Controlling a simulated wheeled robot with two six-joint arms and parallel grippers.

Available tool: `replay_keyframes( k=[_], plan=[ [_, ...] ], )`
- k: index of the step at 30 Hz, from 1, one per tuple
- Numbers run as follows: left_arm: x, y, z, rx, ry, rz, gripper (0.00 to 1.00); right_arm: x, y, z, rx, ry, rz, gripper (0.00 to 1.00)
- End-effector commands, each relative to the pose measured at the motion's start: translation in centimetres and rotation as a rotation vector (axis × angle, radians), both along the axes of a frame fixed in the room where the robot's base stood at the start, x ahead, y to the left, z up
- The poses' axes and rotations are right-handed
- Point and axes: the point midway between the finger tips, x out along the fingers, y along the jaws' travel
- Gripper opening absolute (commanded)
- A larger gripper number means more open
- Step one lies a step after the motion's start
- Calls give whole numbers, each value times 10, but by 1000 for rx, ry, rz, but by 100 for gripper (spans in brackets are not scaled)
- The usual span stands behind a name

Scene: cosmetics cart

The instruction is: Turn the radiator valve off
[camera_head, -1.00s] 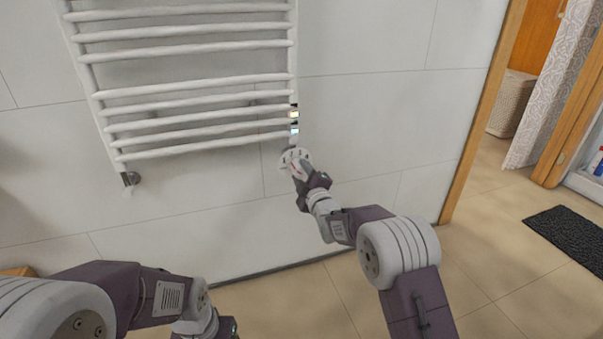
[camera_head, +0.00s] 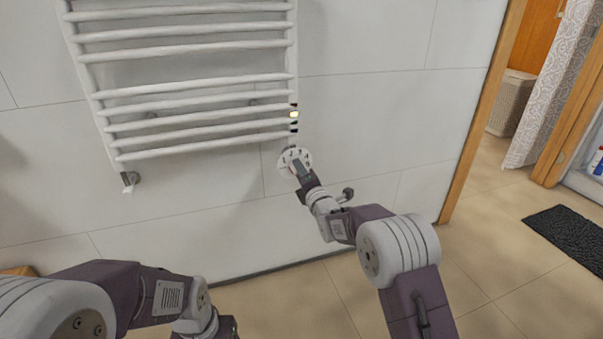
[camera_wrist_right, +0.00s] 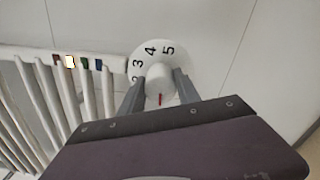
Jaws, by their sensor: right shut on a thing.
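The radiator valve has a white round dial (camera_head: 294,154) at the lower right end of the towel radiator (camera_head: 200,137). In the right wrist view, the dial (camera_wrist_right: 150,55) shows black numbers, with 3, 4 and 5 readable. A white round knob (camera_wrist_right: 160,76) stands out from its middle, and a small red mark shows below the knob between the fingers. My right gripper (camera_wrist_right: 158,92) is shut on the knob, one finger on each side. It also shows in the head view (camera_head: 301,169), covering part of the dial. My left arm is at the lower left; its fingers are out of view.
A column of small coloured lights (camera_head: 294,115) sits on the radiator's right post; the yellow one is lit. Tiled wall (camera_head: 390,110) lies behind. A wooden door frame (camera_head: 480,110) stands to the right, with a dark mat (camera_head: 570,235) on the floor beyond.

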Motion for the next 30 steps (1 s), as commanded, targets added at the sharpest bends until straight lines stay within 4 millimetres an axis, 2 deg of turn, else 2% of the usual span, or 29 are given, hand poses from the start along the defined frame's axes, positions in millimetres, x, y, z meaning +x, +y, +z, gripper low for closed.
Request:
replay_keyframes(
  k=[9,23,24,26,30],
  plan=[
    [0,0,-1,0,0,0,69,-1,1,-2,-85,-21,1,0],
    [0,0,-1,0,0,0,69,-1,1,-3,-98,-25,2,0],
    [0,0,-1,0,0,0,69,-1,1,-3,-97,-25,2,42],
    [0,0,-1,0,0,0,69,-1,1,-3,-97,-25,2,58],
    [0,0,-1,0,0,0,69,0,1,-2,-95,-27,2,61]
  ],
)
